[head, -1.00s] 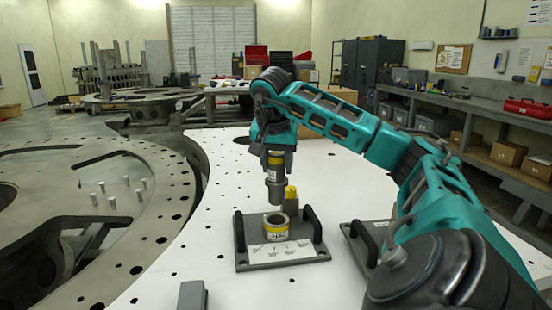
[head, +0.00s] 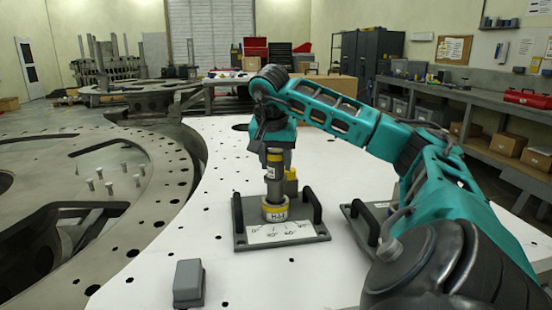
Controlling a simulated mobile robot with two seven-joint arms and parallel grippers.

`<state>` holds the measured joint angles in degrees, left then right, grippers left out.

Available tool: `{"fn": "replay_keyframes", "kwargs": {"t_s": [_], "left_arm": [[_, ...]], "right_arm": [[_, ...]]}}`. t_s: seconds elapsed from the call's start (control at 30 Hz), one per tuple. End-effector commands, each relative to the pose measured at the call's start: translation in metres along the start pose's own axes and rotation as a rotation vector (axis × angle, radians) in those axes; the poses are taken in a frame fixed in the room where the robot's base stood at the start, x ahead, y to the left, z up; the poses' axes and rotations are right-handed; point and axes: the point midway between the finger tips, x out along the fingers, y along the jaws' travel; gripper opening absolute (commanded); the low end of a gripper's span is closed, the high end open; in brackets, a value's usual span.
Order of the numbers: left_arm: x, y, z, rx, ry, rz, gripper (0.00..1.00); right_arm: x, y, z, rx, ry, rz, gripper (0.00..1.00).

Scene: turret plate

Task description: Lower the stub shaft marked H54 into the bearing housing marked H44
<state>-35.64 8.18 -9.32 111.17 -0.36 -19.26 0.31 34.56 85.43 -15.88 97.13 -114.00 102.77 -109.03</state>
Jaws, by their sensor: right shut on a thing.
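The stub shaft (head: 274,182) is a grey cylinder with a yellow band near its top, held upright. My right gripper (head: 274,149) is shut on its upper end, above the bearing housing (head: 275,211). The housing is a short round grey body with a yellow band and a white label that seems to read H44. The shaft's lower end is at the housing's mouth. I cannot tell how far in it sits, as the bore is hidden. The shaft's marking is not readable. My left gripper is not in view.
The housing stands on a grey base plate (head: 240,241) with two dark handles and an angle scale. A yellow-topped part (head: 291,186) stands just behind. A second fixture (head: 358,226) is partly hidden by my right arm. A grey block (head: 188,283) lies in front on the white plate (head: 270,285).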

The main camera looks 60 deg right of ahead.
Motion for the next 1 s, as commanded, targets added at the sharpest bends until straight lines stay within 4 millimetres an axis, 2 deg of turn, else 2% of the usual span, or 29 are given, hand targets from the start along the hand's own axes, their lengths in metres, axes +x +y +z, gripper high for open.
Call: {"fn": "replay_keyframes", "kwargs": {"t_s": [1.0], "left_arm": [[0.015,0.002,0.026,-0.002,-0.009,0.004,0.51]], "right_arm": [[0.042,0.000,0.017,0.001,0.003,0.000,0.00]]}}
